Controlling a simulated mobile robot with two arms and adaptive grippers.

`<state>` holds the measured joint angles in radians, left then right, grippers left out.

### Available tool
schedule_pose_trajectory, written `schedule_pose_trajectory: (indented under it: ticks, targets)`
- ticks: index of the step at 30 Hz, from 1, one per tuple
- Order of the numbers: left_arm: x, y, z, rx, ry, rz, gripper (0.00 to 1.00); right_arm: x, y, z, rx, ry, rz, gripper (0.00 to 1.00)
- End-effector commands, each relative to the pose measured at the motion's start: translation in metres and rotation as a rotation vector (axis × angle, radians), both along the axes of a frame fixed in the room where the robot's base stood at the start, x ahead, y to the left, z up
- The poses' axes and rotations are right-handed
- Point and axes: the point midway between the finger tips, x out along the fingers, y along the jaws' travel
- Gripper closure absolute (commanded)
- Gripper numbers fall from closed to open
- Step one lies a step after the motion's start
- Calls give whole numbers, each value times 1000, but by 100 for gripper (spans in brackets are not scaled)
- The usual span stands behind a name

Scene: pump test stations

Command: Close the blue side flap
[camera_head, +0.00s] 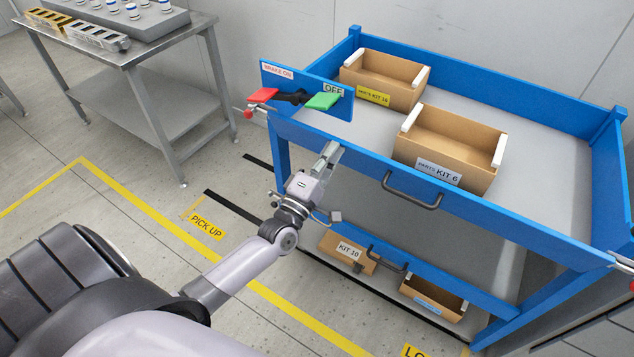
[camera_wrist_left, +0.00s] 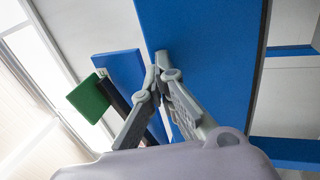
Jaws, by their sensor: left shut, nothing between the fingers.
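The blue side flap (camera_head: 480,212) runs along the near side of the blue cart's top tray and carries a dark handle (camera_head: 411,196). It looks upright or nearly so; I cannot tell whether it is fully seated. My left gripper (camera_head: 330,150) is shut and empty at the flap's left part, outside the tray. In the left wrist view my left gripper (camera_wrist_left: 160,72) has its fingertips together over a broad blue panel (camera_wrist_left: 205,55); whether they touch it is unclear. My right gripper is not in view.
A blue brake plate with a red pedal (camera_head: 262,95) and a green pedal (camera_head: 322,101) stands at the cart's left corner. The top tray (camera_head: 555,160) holds two cardboard boxes; more boxes sit below. A metal table (camera_head: 120,50) stands back left. Open floor lies between.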

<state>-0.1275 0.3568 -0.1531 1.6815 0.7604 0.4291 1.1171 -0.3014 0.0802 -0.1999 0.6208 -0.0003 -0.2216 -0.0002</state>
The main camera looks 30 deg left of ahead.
Motion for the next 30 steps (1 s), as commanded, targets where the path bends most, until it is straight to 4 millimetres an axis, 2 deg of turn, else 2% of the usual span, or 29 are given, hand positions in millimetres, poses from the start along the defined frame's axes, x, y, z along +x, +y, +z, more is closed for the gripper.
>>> schedule_pose_trajectory:
  ticks: [1,12,15,30]
  targets:
    - [2,0,8,-1,18,1,100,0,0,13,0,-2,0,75]
    - [16,0,18,-1,159,1,100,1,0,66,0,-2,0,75]
    - [21,0,18,-3,189,0,100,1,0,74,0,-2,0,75]
    - [35,-1,18,-1,208,-2,100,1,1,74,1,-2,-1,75]
